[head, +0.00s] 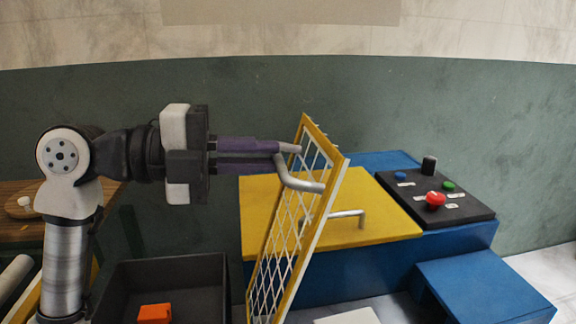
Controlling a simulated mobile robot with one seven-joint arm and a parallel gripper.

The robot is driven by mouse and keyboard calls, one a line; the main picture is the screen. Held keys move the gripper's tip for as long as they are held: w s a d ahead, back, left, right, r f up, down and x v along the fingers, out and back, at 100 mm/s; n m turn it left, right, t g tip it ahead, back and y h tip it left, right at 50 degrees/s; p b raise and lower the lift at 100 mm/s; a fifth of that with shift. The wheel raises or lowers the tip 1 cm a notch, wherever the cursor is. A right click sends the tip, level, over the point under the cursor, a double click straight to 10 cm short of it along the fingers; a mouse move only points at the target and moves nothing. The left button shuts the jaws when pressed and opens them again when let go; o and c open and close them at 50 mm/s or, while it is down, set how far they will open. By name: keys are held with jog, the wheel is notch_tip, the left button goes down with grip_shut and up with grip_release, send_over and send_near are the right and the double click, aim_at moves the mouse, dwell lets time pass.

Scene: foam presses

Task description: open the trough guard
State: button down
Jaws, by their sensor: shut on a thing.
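The trough guard (329,153) is a yellow-framed panel with white mesh. It stands steeply tilted in front of the blue and yellow press, its top leaning right. A bent grey bar handle (300,184) sticks out from its left face near the top. My gripper (288,152), with purple fingers, reaches in from the left and is shut on the upper end of this handle. The exact contact is partly hidden by the fingers. The trough behind and below the guard is mostly hidden.
The press's yellow top (375,205) carries another grey bar handle (347,215). A black control panel (440,200) has a red button (435,199) and other knobs. A dark bin (195,270) holding an orange block (155,313) stands below my arm. A wooden table (20,222) is at left.

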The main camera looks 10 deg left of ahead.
jog(key=shift+s+a, duration=0.15)
jog(key=shift+a, duration=0.35)
jog(key=shift+r, duration=0.1)
jog(key=c, duration=1.5)
grip_release()
jog(key=f+b+v, duration=0.1)
jog(key=v, duration=1.2)
jog(key=shift+a+r+b, duration=0.3)
jog(key=shift+a, duration=0.05)
jog(key=shift+s, duration=0.15)
jog(key=shift+s, duration=0.1)
